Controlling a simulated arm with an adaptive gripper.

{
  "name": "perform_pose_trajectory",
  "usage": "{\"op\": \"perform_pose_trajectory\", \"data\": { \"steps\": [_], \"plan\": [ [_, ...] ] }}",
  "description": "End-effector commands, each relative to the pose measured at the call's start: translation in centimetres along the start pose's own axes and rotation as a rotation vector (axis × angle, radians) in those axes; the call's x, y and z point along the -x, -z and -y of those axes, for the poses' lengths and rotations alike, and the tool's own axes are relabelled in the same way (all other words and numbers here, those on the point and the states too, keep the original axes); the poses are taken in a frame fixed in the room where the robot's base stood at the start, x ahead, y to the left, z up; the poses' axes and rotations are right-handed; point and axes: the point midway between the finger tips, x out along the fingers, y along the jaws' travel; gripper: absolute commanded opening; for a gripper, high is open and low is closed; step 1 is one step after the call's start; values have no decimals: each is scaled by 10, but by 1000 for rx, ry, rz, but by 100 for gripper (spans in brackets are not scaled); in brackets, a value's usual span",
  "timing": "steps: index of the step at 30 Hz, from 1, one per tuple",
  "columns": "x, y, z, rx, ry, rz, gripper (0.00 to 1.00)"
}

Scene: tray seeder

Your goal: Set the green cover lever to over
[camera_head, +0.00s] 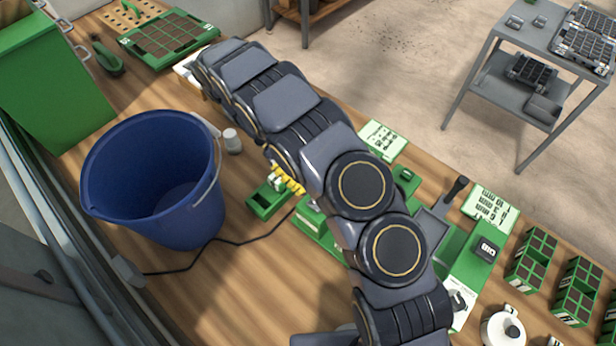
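A green machine (465,262) stands on the wooden bench right of my arm, and my arm covers much of its left part. A small green piece with a dark top (406,178) shows just right of my arm. A black box-shaped part (487,250) sits on the machine's right side. I cannot tell which part is the green cover lever or how it is set; it may be hidden behind my arm. My gripper cannot be made out, so its state does not show.
A blue bucket (108,208) and a green bin (55,95) stand at left. A small green box (262,202) with yellow pieces lies beside my arm. Green pots (532,258) and a white jug (503,330) are at right. A black cable crosses the bench.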

Motion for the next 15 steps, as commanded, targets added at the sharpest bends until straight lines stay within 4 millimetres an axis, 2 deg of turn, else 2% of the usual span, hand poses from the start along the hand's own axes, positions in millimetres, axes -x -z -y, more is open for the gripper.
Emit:
{"op": "perform_pose_trajectory", "data": {
  "steps": [7, 8, 9, 10, 15],
  "plan": [
    [0, 1, 0, 2, 0, -5, 0],
    [0, 1, 0, 2, 0, -5, 32],
    [0, 1, 0, 2, 0, -5, 49],
    [0, 1, 0, 1, 0, -5, 52],
    [0, 1, 0, 1, 0, -3, 52]
  ]
}}
